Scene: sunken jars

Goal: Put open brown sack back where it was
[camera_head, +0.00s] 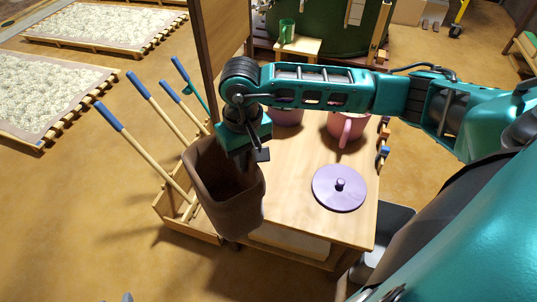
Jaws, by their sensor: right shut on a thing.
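The open brown sack (226,192) hangs at the left end of the wooden table, its open mouth facing up. My right gripper (246,152) is shut on the sack's upper rim, with the arm coming in from the right above the table. The sack overlaps the table's left edge in the picture, and I cannot tell whether its bottom touches anything. My left gripper is not in view.
The table (305,220) holds a purple lid (339,188) and a pink mug-like jar (347,127). A wooden crate (185,222) with blue-handled tools stands left of the sack. A tall wooden board (222,50) rises behind. Floor is clear at front left.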

